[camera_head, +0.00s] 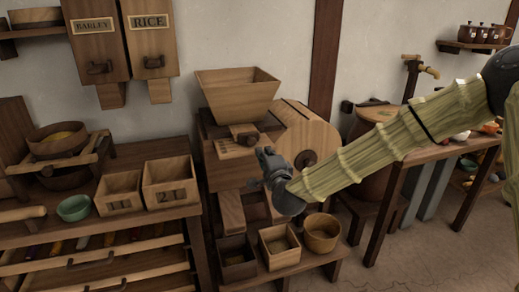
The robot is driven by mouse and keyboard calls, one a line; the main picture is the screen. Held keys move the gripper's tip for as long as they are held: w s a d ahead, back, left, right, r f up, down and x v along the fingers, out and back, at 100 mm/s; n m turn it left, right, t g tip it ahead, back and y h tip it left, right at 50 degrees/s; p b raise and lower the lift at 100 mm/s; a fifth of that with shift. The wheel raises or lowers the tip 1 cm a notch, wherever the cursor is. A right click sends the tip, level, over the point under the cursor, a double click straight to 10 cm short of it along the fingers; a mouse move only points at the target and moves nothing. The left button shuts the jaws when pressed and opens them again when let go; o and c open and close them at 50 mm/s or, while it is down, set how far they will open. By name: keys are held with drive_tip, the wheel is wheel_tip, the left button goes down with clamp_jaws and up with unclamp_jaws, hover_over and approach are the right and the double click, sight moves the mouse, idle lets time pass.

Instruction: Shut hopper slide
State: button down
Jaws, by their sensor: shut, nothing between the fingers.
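The wooden hopper (237,97) is a tapering box standing on the wooden mill frame in the middle of the camera_head view. Below its front is a small wooden piece with a dark knob, probably the slide (244,133), with a slotted pale plate (228,149) just under it. I cannot tell how far the slide is drawn out. My gripper (268,163) is shut and empty, just below and right of this piece, in front of the mill. Whether it touches the mill is unclear. My gripper and wrist hide part of the mill front.
A round wooden wheel or drum (305,128) stands right of the hopper. Small boxes (279,247) and a round tub (322,233) sit on the low shelf. BARLEY (93,40) and RICE (148,38) bins hang at upper left. A bench with boxes (168,182) stands left.

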drive_tip(key=a+v, duration=0.1)
drive_tip(key=v, duration=0.7)
drive_tip(key=s+d+f+n+g, duration=0.1)
drive_tip(key=s+f+n+g, duration=0.3)
drive_tip(key=f, duration=0.8)
drive_tip(key=s+d+f+n+g, duration=0.15)
drive_tip(key=s+f, duration=0.45)
drive_tip(key=f, duration=0.6)
drive_tip(key=s+d+f+n+g+h, duration=0.1)
drive_tip(key=s+d+f+n+g, duration=0.25)
drive_tip(key=s+f, duration=0.65)
drive_tip(key=s+d+f+n+g+h, duration=0.15)
drive_tip(key=s+d+f+g, duration=0.3)
drive_tip(key=s+f, duration=0.45)
drive_tip(key=s+d+f+n+g+h, duration=0.1)
drive_tip(key=s+d+f+n+g, duration=0.15)
drive_tip(key=s+d, duration=0.4)
drive_tip(key=s+d+f+n+g+h, duration=0.1)
drive_tip(key=s+d+f+n+g, duration=0.2)
drive_tip(key=s, duration=0.7)
wheel_tip(320, 180, up, 17)
drive_tip(key=m+t+p, duration=0.1)
drive_tip(key=p, duration=1.6)
drive_tip(key=shift+w+d, duration=0.15)
drive_tip(key=shift+d, duration=0.3)
